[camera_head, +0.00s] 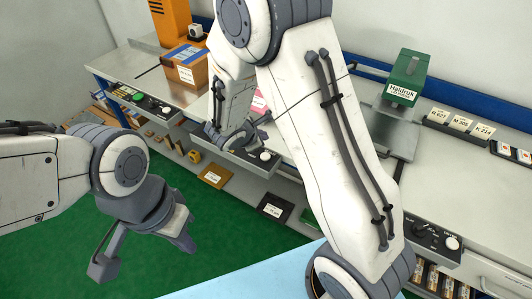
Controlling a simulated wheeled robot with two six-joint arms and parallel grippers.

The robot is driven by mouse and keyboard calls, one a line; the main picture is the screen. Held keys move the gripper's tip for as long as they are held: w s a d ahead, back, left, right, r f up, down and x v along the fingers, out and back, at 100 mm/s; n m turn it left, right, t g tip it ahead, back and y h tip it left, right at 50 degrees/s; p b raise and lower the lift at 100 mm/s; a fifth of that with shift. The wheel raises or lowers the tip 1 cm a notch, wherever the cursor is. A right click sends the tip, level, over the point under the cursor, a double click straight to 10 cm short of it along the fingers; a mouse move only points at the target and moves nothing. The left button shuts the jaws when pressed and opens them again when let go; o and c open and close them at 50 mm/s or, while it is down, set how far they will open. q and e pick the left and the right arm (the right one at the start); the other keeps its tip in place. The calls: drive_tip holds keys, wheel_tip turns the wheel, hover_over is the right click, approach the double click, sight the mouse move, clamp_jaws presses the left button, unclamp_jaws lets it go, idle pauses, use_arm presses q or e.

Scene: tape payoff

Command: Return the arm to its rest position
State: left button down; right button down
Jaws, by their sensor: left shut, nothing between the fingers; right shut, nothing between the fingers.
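My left arm comes in from the left edge and bends down over the green floor. My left gripper (187,241) hangs at the lower left, clear of the benches, its fingers together and empty. My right arm rises from the bottom centre, bends near the top edge and comes back down across the middle of the bench. My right gripper (238,142) is small and partly covered by its own arm, near the bench's front edge and a small control panel (225,157). It is shut and holds nothing. Whether it touches the bench cannot be told.
A cardboard box (186,74) stands beside an orange machine (171,22) at the back left. A green device marked Haldruk (406,78) stands on the right bench, near label cards (461,122). A control box (433,238) projects at the lower right. Open green floor (235,215) lies between the arms.

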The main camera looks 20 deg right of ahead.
idle(0.3)
drive_tip(key=s+a+r+m+g+y, duration=0.2)
drive_tip(key=s+a+r+m, duration=0.1)
drive_tip(key=s, duration=0.6)
drive_tip(key=s+a+r+m+g+y, duration=0.2)
drive_tip(key=s+a, duration=0.4)
drive_tip(key=s, duration=0.4)
drive_tip(key=s+a+r+m+g+y, duration=0.2)
drive_tip(key=s+a+r+m+y, duration=0.1)
drive_tip(key=s, duration=0.6)
drive_tip(key=a+r+m, duration=0.1)
drive_tip(key=a+m, duration=0.1)
drive_tip(key=shift+s+a+r+m+y, duration=0.25)
drive_tip(key=shift+s+r+m+y, duration=0.05)
drive_tip(key=shift+r, duration=0.05)
